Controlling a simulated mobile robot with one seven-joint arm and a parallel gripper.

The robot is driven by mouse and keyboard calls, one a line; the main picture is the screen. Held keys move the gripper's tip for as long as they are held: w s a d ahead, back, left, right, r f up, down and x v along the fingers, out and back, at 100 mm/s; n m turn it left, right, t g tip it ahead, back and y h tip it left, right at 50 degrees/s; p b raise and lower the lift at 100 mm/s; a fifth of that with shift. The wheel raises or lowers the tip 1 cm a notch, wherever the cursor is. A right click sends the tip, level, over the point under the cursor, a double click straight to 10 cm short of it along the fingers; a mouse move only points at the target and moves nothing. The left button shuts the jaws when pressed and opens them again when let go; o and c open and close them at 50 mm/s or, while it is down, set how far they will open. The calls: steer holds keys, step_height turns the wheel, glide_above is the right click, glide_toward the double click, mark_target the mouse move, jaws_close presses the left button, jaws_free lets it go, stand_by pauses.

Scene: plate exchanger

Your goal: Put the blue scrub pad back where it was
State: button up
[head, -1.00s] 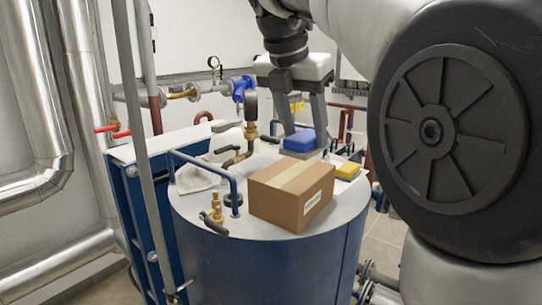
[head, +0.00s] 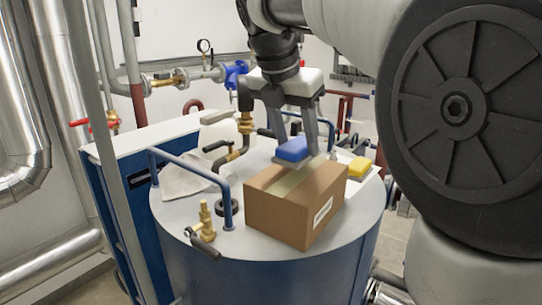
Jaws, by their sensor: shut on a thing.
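The blue scrub pad (head: 291,150) is held between the fingers of my gripper (head: 297,145). The gripper points down and is shut on the pad. The pad is just behind or above the far edge of a taped cardboard box (head: 285,215); I cannot tell whether it touches the box or the tank top. The box stands on the light top of a round blue tank (head: 180,205).
A yellow sponge (head: 360,167) lies right of the box. A blue handrail (head: 190,162), a brass valve (head: 205,220), an upright pipe with a lever (head: 243,120) and a white cloth (head: 183,182) crowd the left side.

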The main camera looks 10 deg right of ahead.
mark_target(294, 145)
steer(key=shift+f, duration=1.55)
steer(key=shift+b, duration=0.3)
steer(key=o, duration=1)
steer(key=shift+c, duration=0.2)
